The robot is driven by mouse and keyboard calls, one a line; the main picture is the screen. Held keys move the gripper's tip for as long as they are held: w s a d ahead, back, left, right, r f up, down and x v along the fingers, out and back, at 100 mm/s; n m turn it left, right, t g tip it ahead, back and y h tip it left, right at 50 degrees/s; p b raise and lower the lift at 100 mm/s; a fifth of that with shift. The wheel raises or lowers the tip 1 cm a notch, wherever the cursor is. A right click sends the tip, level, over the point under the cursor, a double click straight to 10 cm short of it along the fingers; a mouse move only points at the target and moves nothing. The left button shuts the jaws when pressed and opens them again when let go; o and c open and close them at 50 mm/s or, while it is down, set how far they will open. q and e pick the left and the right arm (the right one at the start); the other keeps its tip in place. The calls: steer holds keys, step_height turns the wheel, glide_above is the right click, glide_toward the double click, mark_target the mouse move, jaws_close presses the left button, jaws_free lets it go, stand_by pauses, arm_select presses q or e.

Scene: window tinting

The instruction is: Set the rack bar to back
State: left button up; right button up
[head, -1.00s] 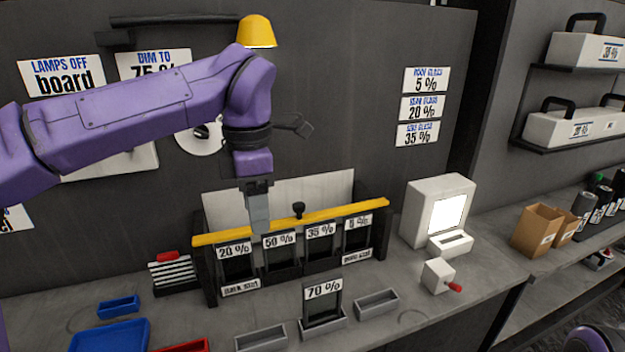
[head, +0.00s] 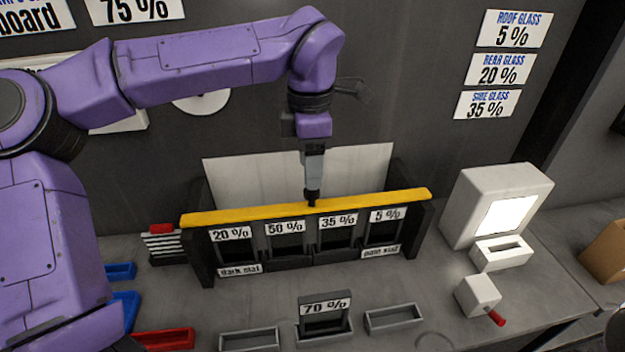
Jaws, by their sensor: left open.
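The rack bar (head: 250,215) is a yellow bar lying across the front top of the dark rack (head: 203,250). A small black knob (head: 312,197) stands at the bar's middle. My left gripper (head: 313,188) points straight down at the knob, its fingertips at or around it. The jaws are open, and whether they touch the knob cannot be told. Tint samples marked 20 % (head: 231,234), 50 % (head: 285,228), 35 % (head: 338,221) and 5 % (head: 387,215) stand in the rack below the bar. My right gripper is not in view.
A white panel (head: 240,180) stands behind the rack. A 70 % sample (head: 325,308) stands in a grey holder in front, between empty grey trays (head: 249,340) and (head: 394,318). A white meter with a lit screen (head: 505,215) and a white box with a red handle (head: 477,295) are at right.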

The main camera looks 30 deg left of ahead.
mark_target(312, 199)
arm_select(q)
steer(key=f, duration=0.4)
steer(key=shift+w+f, duration=0.3)
steer(key=shift+w, duration=0.05)
steer(key=shift+f, duration=0.15)
steer(key=shift+s, duration=0.2)
